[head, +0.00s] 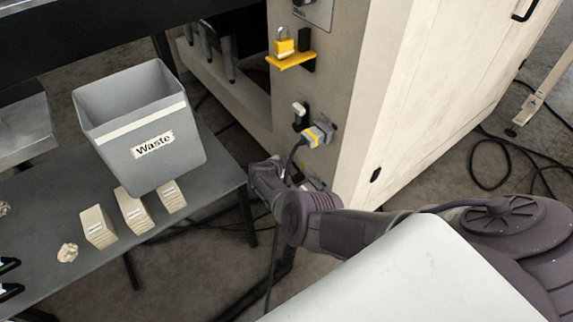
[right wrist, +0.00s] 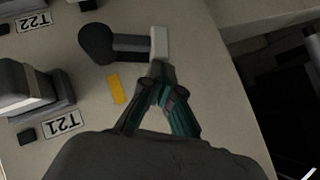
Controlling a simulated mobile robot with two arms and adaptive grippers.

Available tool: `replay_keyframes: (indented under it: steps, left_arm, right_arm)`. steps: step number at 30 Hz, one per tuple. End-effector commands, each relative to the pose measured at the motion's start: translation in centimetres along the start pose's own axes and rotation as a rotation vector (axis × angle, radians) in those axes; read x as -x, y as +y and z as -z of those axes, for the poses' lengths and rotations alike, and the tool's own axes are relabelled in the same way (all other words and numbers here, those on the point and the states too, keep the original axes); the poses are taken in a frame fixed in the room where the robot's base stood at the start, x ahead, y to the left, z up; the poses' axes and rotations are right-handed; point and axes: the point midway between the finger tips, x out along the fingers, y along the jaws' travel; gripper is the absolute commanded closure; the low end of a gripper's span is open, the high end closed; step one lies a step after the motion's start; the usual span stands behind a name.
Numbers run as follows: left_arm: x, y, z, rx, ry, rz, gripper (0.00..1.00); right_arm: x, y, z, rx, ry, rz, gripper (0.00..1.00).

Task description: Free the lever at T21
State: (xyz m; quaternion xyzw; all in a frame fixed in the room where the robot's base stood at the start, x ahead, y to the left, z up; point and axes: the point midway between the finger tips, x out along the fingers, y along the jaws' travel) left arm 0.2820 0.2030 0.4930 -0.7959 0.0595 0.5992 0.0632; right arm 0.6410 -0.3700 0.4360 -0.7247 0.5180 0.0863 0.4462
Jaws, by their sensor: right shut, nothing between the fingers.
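The T21 label (right wrist: 62,125) shows upside down on the pale panel in the right wrist view. Beside it is a grey plug-like block (right wrist: 32,88). A lever with a round black hub (right wrist: 98,43) and a pale end (right wrist: 159,43) sits above a small yellow strip (right wrist: 117,90). My right gripper (right wrist: 160,75) is shut and empty, its tips right by the lever's pale end; contact cannot be told. In the head view my right wrist (head: 268,180) is low against the cabinet, hiding the fingers. My left gripper (head: 10,277) shows only as two parted dark fingers at the left edge.
The cabinet (head: 380,90) carries a yellow shelf with a padlock (head: 285,46), another lever (head: 300,112) and a grey-yellow plug (head: 318,135). A grey waste bin (head: 150,120) and several pale blocks (head: 133,210) stand on the table (head: 50,230). Cables lie on the floor.

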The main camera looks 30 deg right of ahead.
Motion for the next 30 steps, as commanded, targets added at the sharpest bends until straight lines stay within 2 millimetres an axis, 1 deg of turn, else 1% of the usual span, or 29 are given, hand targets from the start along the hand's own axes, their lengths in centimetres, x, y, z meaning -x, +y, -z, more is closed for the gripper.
replay_keyframes:
  steps: [5,17,21,25,27,30]
  left_arm:
    - [0.6,0.0,0.1,0.0,0.003,0.001,0.49]
    - [0.7,0.0,0.1,0.0,0.003,0.001,0.49]
    - [1.4,-0.1,0.3,0.0,0.003,0.001,0.49]
    - [2.7,-0.1,0.7,0.0,0.003,0.001,0.49]
    - [2.8,-0.1,0.7,0.0,0.003,0.001,0.49]
    - [2.5,-0.1,0.6,0.0,0.003,0.001,0.49]
  right_arm:
    - [-0.1,0.0,-0.1,0.0,0.0,0.0,1.0]
    - [-0.1,-0.1,-0.1,0.0,0.0,0.0,1.0]
    - [0.3,0.0,0.4,-0.001,0.001,0.0,1.0]
    - [1.2,0.6,1.2,0.001,0.001,0.0,1.0]
    - [1.4,1.1,1.4,-0.008,0.002,0.009,1.0]
    - [1.5,1.9,1.6,-0.068,0.002,0.073,1.0]
